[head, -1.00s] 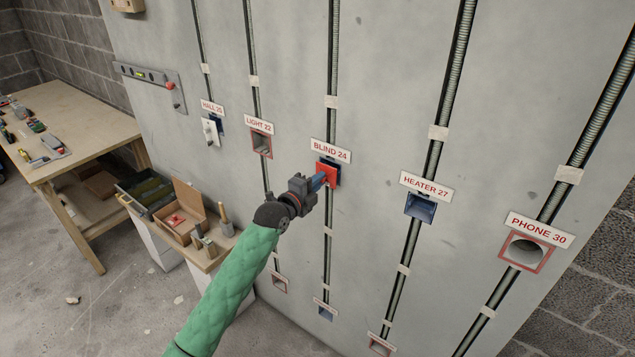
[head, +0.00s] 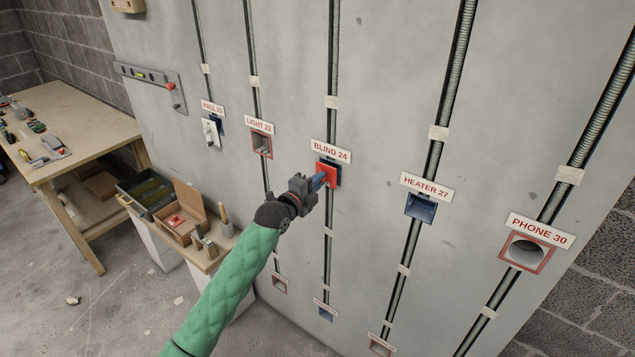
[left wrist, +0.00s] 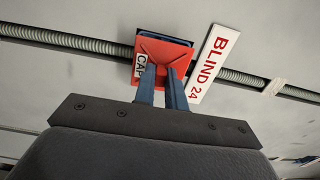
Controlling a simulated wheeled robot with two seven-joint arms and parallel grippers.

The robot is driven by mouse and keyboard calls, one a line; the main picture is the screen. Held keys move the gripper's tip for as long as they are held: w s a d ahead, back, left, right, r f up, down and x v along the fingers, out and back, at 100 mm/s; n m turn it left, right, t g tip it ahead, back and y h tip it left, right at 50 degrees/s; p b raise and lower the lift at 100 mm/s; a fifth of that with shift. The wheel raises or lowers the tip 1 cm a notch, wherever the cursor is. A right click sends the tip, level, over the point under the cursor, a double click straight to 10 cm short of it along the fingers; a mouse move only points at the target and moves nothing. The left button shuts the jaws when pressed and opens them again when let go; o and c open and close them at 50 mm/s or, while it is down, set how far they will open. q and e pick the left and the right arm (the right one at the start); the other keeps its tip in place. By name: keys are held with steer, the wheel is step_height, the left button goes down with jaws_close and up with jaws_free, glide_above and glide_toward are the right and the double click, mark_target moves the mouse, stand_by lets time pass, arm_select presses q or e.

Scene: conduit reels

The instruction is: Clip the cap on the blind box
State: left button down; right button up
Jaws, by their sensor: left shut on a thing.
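The red cap (head: 328,174) is at the blind box (head: 339,183), under the BLIND 24 label (head: 331,150). My left gripper (head: 322,179) is shut on the cap and holds it against the front of the box. In the left wrist view the cap (left wrist: 160,62) carries a CAP tag, and the blue fingers (left wrist: 162,85) meet its near face. A dark blue edge of the box (left wrist: 165,34) shows beyond the cap. The cap hides most of the box. I cannot tell whether it is fully seated. My right gripper is out of view.
Open boxes stand at LIGHT 22 (head: 261,144), HEATER 27 (head: 420,208) and PHONE 30 (head: 525,252). A small bench with an open carton (head: 178,228) is at lower left. The wall around the blind box is clear.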

arm_select(q)
steer(key=shift+w+d, duration=0.3)
steer(key=shift+w, duration=0.1)
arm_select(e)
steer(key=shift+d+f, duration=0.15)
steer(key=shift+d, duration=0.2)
arm_select(q)
steer(key=shift+w+d+b, duration=0.2)
steer(key=shift+w+b, duration=0.05)
steer(key=shift+b, duration=0.05)
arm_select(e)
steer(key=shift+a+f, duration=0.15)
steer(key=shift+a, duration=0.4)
arm_select(q)
steer(key=shift+r, duration=0.1)
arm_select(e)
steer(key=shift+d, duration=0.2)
